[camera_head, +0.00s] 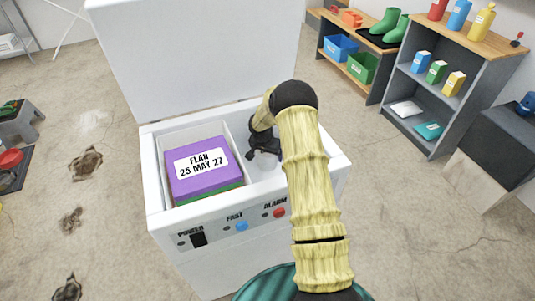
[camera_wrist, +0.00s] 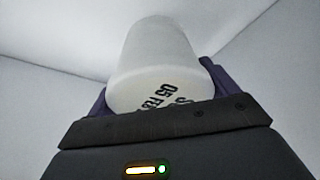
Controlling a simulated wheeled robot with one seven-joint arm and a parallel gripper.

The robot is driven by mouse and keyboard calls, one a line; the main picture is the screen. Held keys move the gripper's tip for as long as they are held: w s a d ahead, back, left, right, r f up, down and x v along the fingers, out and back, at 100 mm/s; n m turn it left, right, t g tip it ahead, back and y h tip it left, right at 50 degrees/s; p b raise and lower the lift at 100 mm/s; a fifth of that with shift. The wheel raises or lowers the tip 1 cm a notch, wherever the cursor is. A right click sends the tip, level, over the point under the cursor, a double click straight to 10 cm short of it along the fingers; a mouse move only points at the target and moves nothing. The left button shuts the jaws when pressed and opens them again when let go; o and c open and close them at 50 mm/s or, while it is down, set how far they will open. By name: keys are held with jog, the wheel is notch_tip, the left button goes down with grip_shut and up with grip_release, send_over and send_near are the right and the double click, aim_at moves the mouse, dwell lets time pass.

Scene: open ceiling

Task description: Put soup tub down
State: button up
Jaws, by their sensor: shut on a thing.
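The soup tub (camera_wrist: 160,55) is a white, rounded tub with black print, partly readable as "05 FEB", in the wrist view. My gripper (camera_wrist: 155,92) is shut on it, with a dark purple finger on each side. In the head view my gripper (camera_head: 263,148) reaches down into the right part of the open white chest freezer (camera_head: 152,175). The tub is mostly hidden there; a pale patch below the gripper may be part of it. I cannot tell whether the tub touches the freezer floor.
A purple box (camera_head: 208,178) labelled "FLAN 25 MAY 27" sits in the freezer's left part, on something green. The raised lid (camera_head: 205,50) stands behind. The front panel has a black switch and blue and red buttons. Shelves (camera_head: 425,85) with bottles and boxes stand right.

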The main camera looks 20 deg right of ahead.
jog(key=shift+a, duration=0.1)
jog(key=shift+a, duration=0.15)
jog(key=o, duration=1.3)
jog(key=shift+f, duration=0.15)
jog(key=shift+c, duration=0.2)
jog(key=shift+s+d, duration=0.1)
jog(key=shift+d, duration=0.2)
jog(key=shift+r, duration=0.35)
jog(key=p+v, duration=0.1)
jog(key=v, duration=1)
jog(key=shift+s+a+r+p, duration=0.1)
jog(key=shift+a+r+p, duration=0.15)
jog(key=shift+r+p, duration=0.05)
